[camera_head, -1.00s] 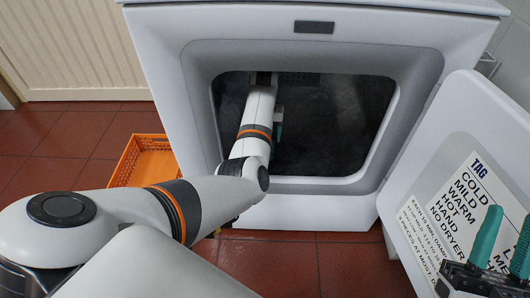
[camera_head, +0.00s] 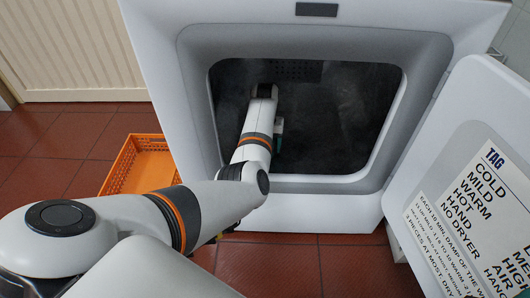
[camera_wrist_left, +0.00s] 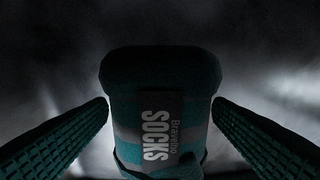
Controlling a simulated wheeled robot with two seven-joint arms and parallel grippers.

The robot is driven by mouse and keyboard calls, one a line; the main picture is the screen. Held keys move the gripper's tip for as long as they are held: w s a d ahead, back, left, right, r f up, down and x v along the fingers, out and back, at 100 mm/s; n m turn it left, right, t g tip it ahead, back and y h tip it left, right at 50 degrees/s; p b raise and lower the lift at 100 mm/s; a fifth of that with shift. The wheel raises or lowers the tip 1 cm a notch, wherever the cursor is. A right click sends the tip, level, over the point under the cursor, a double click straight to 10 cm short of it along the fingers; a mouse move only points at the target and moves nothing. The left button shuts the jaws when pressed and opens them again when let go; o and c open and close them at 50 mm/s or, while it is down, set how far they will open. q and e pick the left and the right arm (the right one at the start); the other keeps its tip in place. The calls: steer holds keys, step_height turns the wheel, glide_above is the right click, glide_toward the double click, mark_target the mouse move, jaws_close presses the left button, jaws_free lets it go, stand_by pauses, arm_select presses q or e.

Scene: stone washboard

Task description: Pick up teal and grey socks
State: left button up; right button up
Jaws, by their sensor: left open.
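The teal and grey socks (camera_wrist_left: 160,70) show in the left wrist view as one bundle with a dark label band reading "SOCKS". They are inside the dark drum of the white machine (camera_head: 418,60). My left gripper (camera_wrist_left: 160,104) is open, with one ribbed teal finger on each side of the bundle. Gaps show between the fingertips and the socks. In the head view my left arm reaches through the machine's opening, and the socks cannot be made out there. My right gripper is not in view.
The machine's door (camera_head: 470,180) stands open at the right, with a printed tag on it. An orange crate (camera_head: 150,142) sits on the red tile floor (camera_head: 60,150) left of the machine. The opening's rim surrounds my left arm.

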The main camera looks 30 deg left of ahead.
arm_select(q)
steer(key=shift+f, duration=0.35)
steer(key=shift+c, duration=0.2)
steer(key=shift+r, duration=0.1)
steer(key=c, duration=1)
steer(key=shift+r, duration=0.1)
